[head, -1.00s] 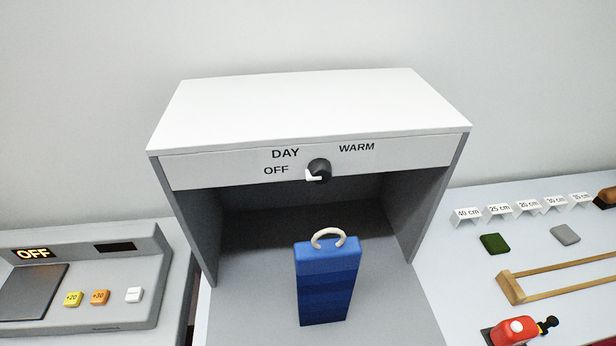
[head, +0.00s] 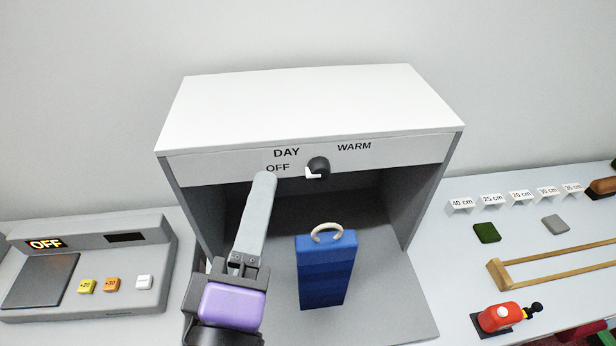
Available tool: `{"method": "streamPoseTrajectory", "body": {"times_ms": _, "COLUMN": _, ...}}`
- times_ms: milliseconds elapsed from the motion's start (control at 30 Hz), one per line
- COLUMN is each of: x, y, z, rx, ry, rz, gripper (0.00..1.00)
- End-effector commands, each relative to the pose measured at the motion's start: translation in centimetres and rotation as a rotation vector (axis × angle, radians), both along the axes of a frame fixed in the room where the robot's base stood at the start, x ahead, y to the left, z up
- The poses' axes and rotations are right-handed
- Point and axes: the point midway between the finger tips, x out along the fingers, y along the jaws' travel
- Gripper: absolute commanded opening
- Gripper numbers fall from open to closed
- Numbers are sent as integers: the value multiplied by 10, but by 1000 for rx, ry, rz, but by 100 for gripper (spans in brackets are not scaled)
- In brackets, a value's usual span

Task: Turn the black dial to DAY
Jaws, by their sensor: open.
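The black dial (head: 319,167) sits on the front strip of a white-topped light booth (head: 300,105). Its white pointer faces left, toward the OFF label (head: 277,168). The DAY label (head: 287,153) is above OFF, and the WARM label (head: 354,147) is to the upper right. My gripper (head: 265,182), with a purple body and long grey finger, reaches up from below. Its tip is just below OFF, left of the dial and apart from it in the picture. It is open and empty; only one finger shows clearly, seen edge-on.
A blue banded swatch block (head: 326,270) with a cream ring handle stands inside the booth, right of my gripper. A grey panel (head: 130,240) reading OFF is at left. At right are a red bottle (head: 498,317), a wooden frame (head: 560,265) and length cards.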

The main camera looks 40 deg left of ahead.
Motion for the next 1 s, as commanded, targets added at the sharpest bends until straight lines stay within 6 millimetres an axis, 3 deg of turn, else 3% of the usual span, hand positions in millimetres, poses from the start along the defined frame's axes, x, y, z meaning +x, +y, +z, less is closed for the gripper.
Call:
{"method": "streamPoseTrajectory", "body": {"times_ms": 100, "x": 14, "y": -17, "z": -18, "rx": -137, "ry": -12, "rz": -101, "gripper": 49}}
{"method": "streamPoseTrajectory", "body": {"times_ms": 300, "x": 21, "y": -28, "z": -30, "rx": -245, "ry": -18, "rz": -156, "gripper": 49}}
{"method": "streamPoseTrajectory", "body": {"times_ms": 467, "x": 32, "y": -22, "z": -28, "rx": -251, "ry": -24, "rz": -156, "gripper": 49}}
{"method": "streamPoseTrajectory", "body": {"times_ms": 800, "x": 77, "y": 1, "z": -28, "rx": -250, "ry": -23, "rz": -155, "gripper": 49}}
{"method": "streamPoseTrajectory", "body": {"times_ms": 1000, "x": 89, "y": 7, "z": -29, "rx": -249, "ry": -21, "rz": -153, "gripper": 49}}
